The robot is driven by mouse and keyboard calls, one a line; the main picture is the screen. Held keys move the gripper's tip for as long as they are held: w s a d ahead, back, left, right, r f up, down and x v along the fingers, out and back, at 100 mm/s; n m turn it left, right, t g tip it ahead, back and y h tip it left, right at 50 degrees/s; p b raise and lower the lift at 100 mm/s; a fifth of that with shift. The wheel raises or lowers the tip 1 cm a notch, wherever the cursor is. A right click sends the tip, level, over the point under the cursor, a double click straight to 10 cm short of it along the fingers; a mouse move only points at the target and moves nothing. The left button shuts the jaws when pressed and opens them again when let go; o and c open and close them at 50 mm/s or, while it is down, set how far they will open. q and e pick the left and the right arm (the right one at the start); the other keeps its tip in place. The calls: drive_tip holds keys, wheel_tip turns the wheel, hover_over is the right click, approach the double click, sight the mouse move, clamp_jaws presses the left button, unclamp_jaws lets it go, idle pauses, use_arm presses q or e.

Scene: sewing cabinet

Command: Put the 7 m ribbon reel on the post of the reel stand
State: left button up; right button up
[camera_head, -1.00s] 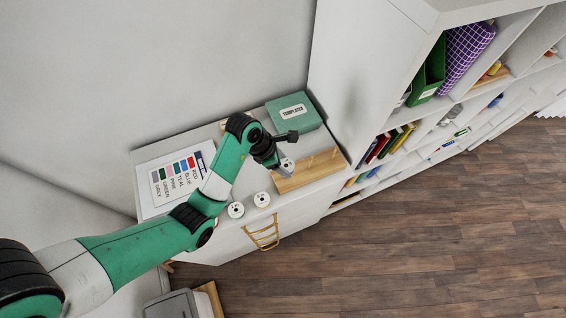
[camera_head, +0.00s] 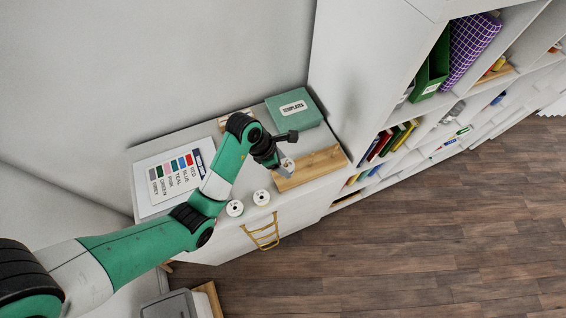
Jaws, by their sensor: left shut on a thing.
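My left gripper (camera_head: 279,160) reaches in over the cabinet top and is shut on a small white reel (camera_head: 288,163). The held reel is at the left part of the wooden reel stand (camera_head: 318,166). I cannot tell whether it touches the stand or is around a post. The stand's posts are hard to make out. Two more white reels, one at the left (camera_head: 235,208) and one at the right (camera_head: 262,197), rest near the front edge of the cabinet top. Their labels are too small to read. My right gripper is out of view.
A green box labelled TEMPLATES (camera_head: 294,109) stands behind the stand. A colour chart (camera_head: 174,178) lies at the left of the top. A gold handle (camera_head: 262,233) hangs on the cabinet front. Tall shelves (camera_head: 362,110) stand close at the right.

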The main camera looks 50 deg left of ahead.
use_arm(q)
drive_tip(key=shift+f, duration=0.3)
drive_tip(key=o, duration=1.4)
drive_tip(key=p+v, duration=0.6)
drive_tip(key=v, duration=0.5)
drive_tip(key=shift+r+p, duration=0.3)
drive_tip(key=shift+p, duration=0.05)
drive_tip(key=shift+s, duration=0.15)
